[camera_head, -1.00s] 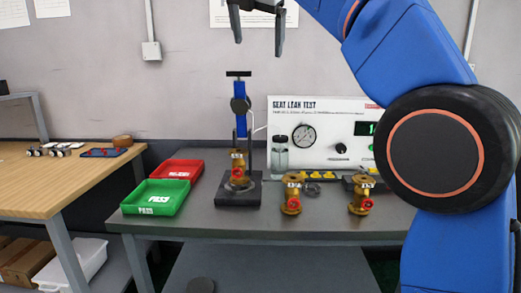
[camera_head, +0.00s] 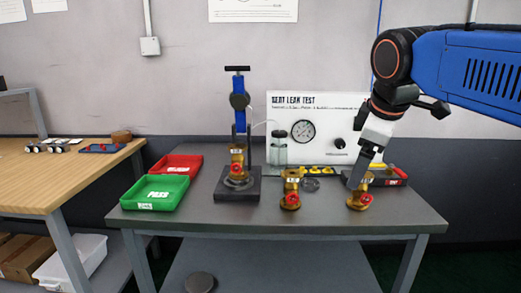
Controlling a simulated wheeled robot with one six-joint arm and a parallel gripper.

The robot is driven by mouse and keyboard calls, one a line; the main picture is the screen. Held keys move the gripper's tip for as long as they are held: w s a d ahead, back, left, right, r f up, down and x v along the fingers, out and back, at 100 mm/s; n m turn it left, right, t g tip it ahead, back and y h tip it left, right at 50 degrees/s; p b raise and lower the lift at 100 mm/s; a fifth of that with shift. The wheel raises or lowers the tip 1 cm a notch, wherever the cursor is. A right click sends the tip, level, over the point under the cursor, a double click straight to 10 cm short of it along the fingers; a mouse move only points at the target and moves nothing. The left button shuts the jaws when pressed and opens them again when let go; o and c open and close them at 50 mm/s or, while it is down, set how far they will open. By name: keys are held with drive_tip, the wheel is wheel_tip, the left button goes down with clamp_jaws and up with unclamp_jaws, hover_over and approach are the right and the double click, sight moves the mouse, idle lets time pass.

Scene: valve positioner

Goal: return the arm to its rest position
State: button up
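My gripper (camera_head: 358,172) hangs down at the right of the bench, its dark fingers seen edge-on, so I cannot tell if they are open or shut. Its tips overlap the top of the right brass valve (camera_head: 361,198), which has a red handwheel. I cannot tell whether they touch it. My blue arm comes in from the right edge. A second brass valve (camera_head: 291,190) stands upright to the left of it. A third brass valve (camera_head: 237,165) sits in the blue-and-black test stand (camera_head: 240,100).
The seat leak test panel (camera_head: 320,125) with its gauge stands behind the valves, partly hidden by my arm. A green tray (camera_head: 155,193) and a red tray (camera_head: 180,163) lie at the bench's left. A wooden table (camera_head: 50,185) is further left. The bench front is clear.

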drive_tip(key=s+d+f+m, duration=0.2)
drive_tip(key=s+f+m, duration=0.3)
drive_tip(key=s+f, duration=0.3)
drive_tip(key=s+d+f+m+g, duration=0.1)
drive_tip(key=s+d+f+m, duration=0.2)
drive_tip(key=f, duration=1.4)
drive_tip(key=s+m, duration=0.3)
drive_tip(key=s, duration=0.3)
drive_tip(key=shift+s+d+f+y, duration=0.15)
drive_tip(key=shift+s+d+y, duration=0.05)
drive_tip(key=shift+y, duration=0.1)
